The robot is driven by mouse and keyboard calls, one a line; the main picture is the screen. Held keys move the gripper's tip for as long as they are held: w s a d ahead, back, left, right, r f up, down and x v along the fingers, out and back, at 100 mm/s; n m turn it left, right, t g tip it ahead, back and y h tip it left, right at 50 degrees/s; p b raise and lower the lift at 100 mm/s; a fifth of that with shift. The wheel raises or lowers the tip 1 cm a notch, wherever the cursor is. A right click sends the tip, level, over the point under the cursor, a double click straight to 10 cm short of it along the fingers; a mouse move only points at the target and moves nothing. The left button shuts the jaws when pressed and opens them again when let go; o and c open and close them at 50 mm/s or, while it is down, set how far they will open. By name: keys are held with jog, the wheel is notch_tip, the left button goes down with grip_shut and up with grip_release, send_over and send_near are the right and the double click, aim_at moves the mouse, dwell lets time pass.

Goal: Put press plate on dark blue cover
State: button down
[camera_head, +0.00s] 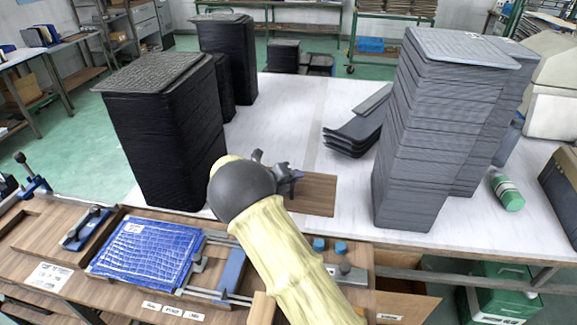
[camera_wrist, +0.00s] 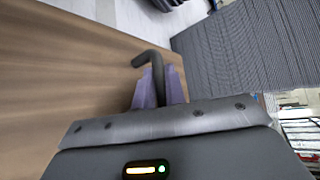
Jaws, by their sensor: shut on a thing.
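The press plate (camera_head: 316,196) is a flat brown wooden board, seen over the front of the white table in the head view. It fills the left of the wrist view (camera_wrist: 70,70), with a bent dark handle (camera_wrist: 156,68). My gripper (camera_head: 293,175) is shut on this handle, its purple fingers (camera_wrist: 158,92) on either side of it. I cannot tell whether the plate touches the table. My arm hides part of it in the head view. The dark blue cover (camera_head: 146,250) is a blue, wrinkled sheet lying in the wooden fixture, left of my gripper.
The wooden fixture (camera_head: 32,231) carries metal clamps and a blue bar (camera_head: 231,271) right of the cover. Tall black stacks (camera_head: 165,140) stand at left, tall grey stacks (camera_head: 437,140) at right. The table's middle is clear.

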notch_tip(320, 180, up, 3)
jog(key=p, duration=1.1)
send_over(311, 203)
jog(key=shift+s, duration=0.1)
jog(key=s+d+r+p, duration=0.3)
jog(key=s+p, duration=0.3)
jog(key=s+d+r+p, duration=0.2)
jog(key=s+d+p, duration=0.2)
jog(key=s+p, duration=0.3)
jog(key=shift+d+r, duration=0.2)
jog(key=shift+r, duration=0.2)
jog(key=shift+d, duration=0.15)
